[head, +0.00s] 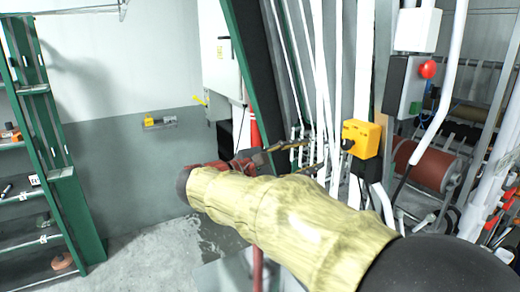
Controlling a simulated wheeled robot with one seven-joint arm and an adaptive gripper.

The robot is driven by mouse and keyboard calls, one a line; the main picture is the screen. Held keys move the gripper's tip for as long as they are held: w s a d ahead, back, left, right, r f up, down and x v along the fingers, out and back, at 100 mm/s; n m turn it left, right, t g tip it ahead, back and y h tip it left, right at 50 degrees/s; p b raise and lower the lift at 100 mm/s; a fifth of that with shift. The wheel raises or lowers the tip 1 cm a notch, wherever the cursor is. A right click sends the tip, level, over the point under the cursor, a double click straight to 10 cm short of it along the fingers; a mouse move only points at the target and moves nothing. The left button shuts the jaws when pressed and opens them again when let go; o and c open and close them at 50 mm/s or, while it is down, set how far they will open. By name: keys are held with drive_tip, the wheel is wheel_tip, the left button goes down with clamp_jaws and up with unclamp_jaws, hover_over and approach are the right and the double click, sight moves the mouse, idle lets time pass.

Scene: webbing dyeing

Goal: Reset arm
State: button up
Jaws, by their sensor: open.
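My arm reaches in from the lower right, wrapped in a pale yellow sleeve, and ends in a dark red wrist. My gripper (315,154) is past the wrist, its two thin brownish fingers spread apart and pointing right. It is open, and nothing shows between the fingers.
White pipes (335,70) stand behind the gripper. A box with a red button (428,69) is at the upper right, above a reddish roller (432,168). A green-framed shelf (60,150) stands at the left. Wet-looking floor (150,255) lies open between shelf and arm.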

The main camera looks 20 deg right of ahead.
drive_tip(key=s+a+f+m+y, duration=0.1)
drive_tip(key=a+f+y, duration=0.15)
drive_tip(key=f, duration=0.45)
drive_tip(key=s+a+f+y, duration=0.1)
drive_tip(key=f+y, duration=0.2)
drive_tip(key=f, duration=0.4)
drive_tip(key=s+a+f+m+y, duration=0.1)
drive_tip(key=s+f+y, duration=0.15)
drive_tip(key=f, duration=0.35)
drive_tip(key=s+a+f+m+t+y+b, duration=0.4)
drive_tip(key=s+a+f+m+y+b, duration=0.3)
drive_tip(key=s+a+f, duration=0.6)
drive_tip(key=s+f+y+b, duration=0.1)
drive_tip(key=s+y+b, duration=0.1)
drive_tip(key=s+y, duration=0.1)
drive_tip(key=shift+a+f+m, duration=0.3)
drive_tip(key=shift+f+m, duration=0.05)
drive_tip(key=shift+m, duration=0.05)
